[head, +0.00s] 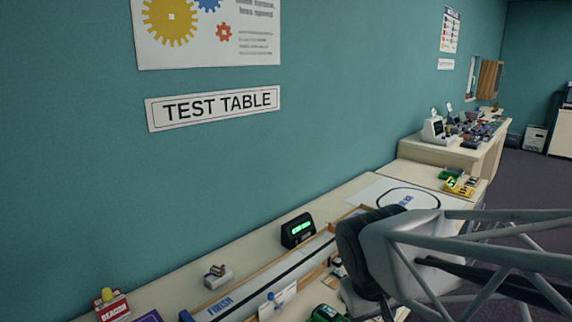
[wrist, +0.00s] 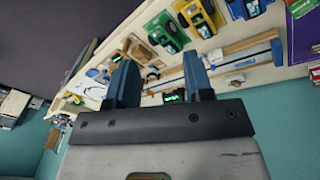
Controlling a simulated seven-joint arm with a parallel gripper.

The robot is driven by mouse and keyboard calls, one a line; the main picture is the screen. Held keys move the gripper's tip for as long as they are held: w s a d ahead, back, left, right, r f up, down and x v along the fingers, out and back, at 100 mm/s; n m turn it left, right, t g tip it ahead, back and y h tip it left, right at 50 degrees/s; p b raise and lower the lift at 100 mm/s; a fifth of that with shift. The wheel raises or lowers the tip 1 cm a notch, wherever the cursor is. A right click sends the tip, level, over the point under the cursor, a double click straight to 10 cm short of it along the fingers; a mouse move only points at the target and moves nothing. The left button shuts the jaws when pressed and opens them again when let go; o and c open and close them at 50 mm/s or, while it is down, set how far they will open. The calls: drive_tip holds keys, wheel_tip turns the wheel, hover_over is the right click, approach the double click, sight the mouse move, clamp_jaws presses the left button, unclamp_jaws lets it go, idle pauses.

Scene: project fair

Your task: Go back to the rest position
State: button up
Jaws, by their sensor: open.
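My gripper (wrist: 160,84) shows in the wrist view with its two blue fingers spread apart. Nothing is between the fingers but the background of the table. In the head view my arm comes in from the right and covers part of the table; the fingertips are hidden there. The test table (head: 252,250) runs along the teal wall below a "TEST TABLE" sign (head: 214,107). The gripper appears above and apart from the table.
A second cluttered table (head: 470,150) stands farther back. Open floor (head: 525,185) lies right.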

drive_tip(key=s+d+r+m+y, duration=0.1)
drive_tip(key=s+d+m, duration=0.2)
drive_tip(key=s, duration=0.3)
drive_tip(key=shift+d+r+t, duration=0.3)
drive_tip(key=shift+d, duration=0.15)
drive_tip(key=shift+s, duration=0.1)
idle(0.8)
